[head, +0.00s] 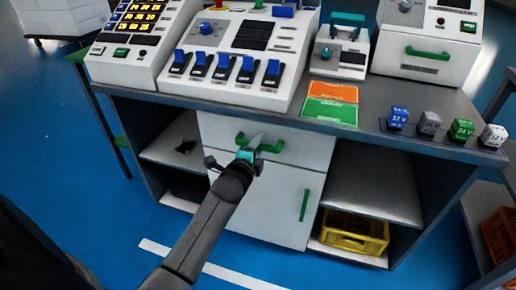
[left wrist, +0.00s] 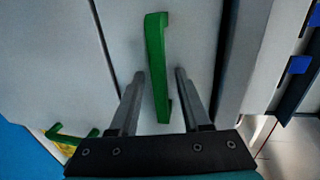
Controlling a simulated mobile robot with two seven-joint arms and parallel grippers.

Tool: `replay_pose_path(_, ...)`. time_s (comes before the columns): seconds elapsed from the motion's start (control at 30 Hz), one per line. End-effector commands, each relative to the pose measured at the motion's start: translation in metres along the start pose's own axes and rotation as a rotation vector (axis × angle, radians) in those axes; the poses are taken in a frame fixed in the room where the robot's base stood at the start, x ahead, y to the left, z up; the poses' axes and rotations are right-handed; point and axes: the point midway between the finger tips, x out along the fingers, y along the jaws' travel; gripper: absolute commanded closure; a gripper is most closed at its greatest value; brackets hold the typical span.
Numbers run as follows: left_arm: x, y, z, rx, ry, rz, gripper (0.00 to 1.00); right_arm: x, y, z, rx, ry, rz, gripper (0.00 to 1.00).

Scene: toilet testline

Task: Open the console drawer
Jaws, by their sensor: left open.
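The console drawer (head: 288,139) is a white front under the grey worktop, and it looks closed. Its green handle (head: 270,147) is partly hidden behind my left gripper (head: 252,143) in the head view. In the left wrist view the green handle (left wrist: 157,65) stands between the two open fingers of my left gripper (left wrist: 160,75), with a gap on both sides. The fingers do not appear to grip it. My right gripper is not in view.
Below the drawer is a white cabinet door (head: 270,205) with a vertical green handle (head: 304,205). Open shelves flank it, with a yellow crate (head: 352,236) at lower right. Control panels (head: 240,50) and small coloured blocks (head: 430,123) stand on the worktop (head: 400,90).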

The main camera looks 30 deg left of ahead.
Motion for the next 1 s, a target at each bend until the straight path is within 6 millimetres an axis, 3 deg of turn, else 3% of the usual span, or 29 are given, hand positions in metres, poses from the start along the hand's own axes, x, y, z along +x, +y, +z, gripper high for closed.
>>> replay_pose_path(0.3, 0.0012, -0.0003, 0.0001, 0.0, 0.0, 0.0, 0.54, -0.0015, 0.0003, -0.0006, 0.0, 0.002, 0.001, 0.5)
replay_pose_path(0.7, 0.001, -0.0001, 0.0001, 0.0, 0.0, 0.0, 0.99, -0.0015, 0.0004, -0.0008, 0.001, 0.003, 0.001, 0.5)
replay_pose_path(1.0, 0.001, 0.0, 0.0001, 0.0, 0.0, 0.0, 1.0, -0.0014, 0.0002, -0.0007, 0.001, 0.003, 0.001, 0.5)
